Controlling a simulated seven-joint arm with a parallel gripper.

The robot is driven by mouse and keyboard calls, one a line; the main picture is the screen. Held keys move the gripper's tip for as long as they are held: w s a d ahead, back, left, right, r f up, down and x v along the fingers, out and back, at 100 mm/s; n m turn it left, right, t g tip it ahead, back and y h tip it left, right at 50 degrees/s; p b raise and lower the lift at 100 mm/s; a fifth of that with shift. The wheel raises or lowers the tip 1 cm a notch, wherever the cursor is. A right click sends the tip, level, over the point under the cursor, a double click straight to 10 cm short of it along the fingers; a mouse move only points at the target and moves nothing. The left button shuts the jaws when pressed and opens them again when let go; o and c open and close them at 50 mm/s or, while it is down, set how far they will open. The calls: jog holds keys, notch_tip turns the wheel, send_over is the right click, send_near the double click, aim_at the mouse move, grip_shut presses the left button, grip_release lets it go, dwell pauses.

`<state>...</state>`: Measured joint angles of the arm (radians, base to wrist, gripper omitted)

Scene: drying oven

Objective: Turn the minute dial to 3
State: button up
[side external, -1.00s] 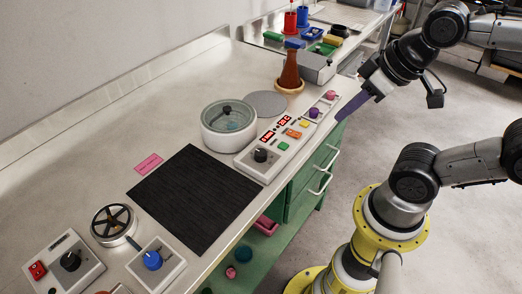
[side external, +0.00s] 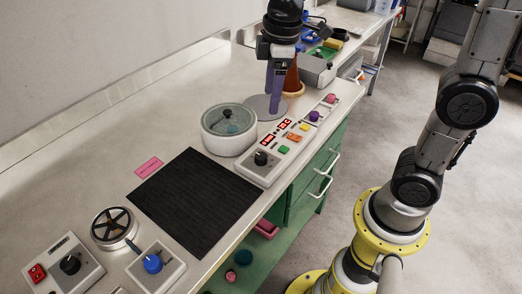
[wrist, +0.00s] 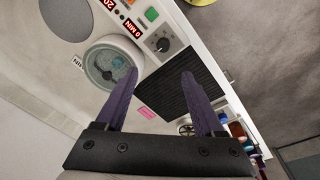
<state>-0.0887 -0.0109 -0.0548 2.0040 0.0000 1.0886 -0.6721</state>
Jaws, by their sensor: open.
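A long white control panel (side external: 278,150) stands on the bench. It has a black dial (side external: 260,158) at its near end, with red displays beyond it. In the wrist view, the dial (wrist: 162,43) shows beside a red display (wrist: 132,28) that appears to read 0 MIN. The dial's exact pointer position is too small to tell. My gripper (side external: 276,110) points down above the bench near the grey disc, beyond the dial and apart from it. In the wrist view, its purple fingers (wrist: 158,77) are spread with nothing between them.
A glass-lidded round pot (side external: 229,130) stands left of the panel. A grey disc (side external: 262,106) and a brown bottle (side external: 292,78) are near my gripper. A black mat (side external: 195,200) lies flat. A blue dial (side external: 152,263) and another black dial (side external: 70,265) are at the near end.

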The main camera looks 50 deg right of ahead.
aim_at(261, 155)
jog(key=shift+g, duration=0.7)
jog(key=f, duration=0.6)
jog(key=w+f, duration=0.1)
jog(key=f, duration=0.5)
jog(key=w+a+f, duration=0.1)
jog(key=f, duration=0.4)
jog(key=shift+a+f, duration=0.1)
jog(key=shift+f, duration=0.3)
jog(key=shift+c, duration=0.2)
grip_shut()
